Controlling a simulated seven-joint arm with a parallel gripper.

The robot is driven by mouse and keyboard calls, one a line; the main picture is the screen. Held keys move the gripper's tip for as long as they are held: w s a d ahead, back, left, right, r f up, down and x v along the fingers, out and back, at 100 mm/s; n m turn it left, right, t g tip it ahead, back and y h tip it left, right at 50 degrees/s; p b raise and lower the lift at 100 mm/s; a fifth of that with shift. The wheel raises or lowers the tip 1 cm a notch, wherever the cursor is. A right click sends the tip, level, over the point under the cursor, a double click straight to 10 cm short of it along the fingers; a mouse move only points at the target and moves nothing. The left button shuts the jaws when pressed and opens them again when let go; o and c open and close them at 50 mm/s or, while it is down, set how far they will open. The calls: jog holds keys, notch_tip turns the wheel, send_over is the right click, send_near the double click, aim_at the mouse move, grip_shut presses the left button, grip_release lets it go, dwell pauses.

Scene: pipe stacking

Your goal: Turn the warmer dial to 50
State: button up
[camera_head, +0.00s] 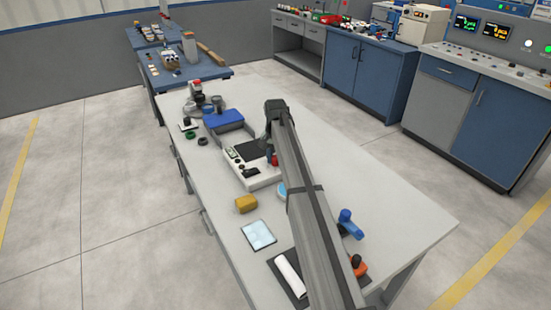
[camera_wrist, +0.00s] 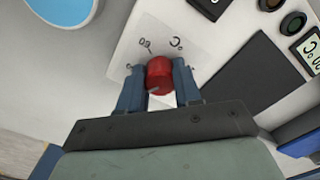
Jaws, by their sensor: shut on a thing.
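The warmer (camera_head: 252,166) is a white box with a dark top plate (camera_head: 250,151) and stands on the grey table in the head view. In the wrist view its white panel (camera_wrist: 150,50) shows, with printed marks around a red dial (camera_wrist: 159,74). My gripper (camera_wrist: 159,86) is shut on the red dial, with one blue-grey finger on each side of it. A light pointer line shows on the dial's lower left. Part of the printed scale is hidden by the fingers. In the head view the dial (camera_head: 275,160) shows as a small red spot beside my gripper (camera_head: 271,155).
A blue-lidded box (camera_head: 223,119) stands behind the warmer. A blue tool (camera_head: 349,223) is at the right. Bare table lies along the right side.

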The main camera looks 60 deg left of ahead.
aim_at(275, 157)
jog(key=m, duration=0.5)
jog(key=shift+m, duration=0.4)
dwell(0.4)
jog(key=o, duration=1)
jog(key=shift+o, duration=0.2)
jog(key=shift+r, duration=0.1)
notch_tip(275, 157, up, 14)
jog(key=shift+f, duration=0.2)
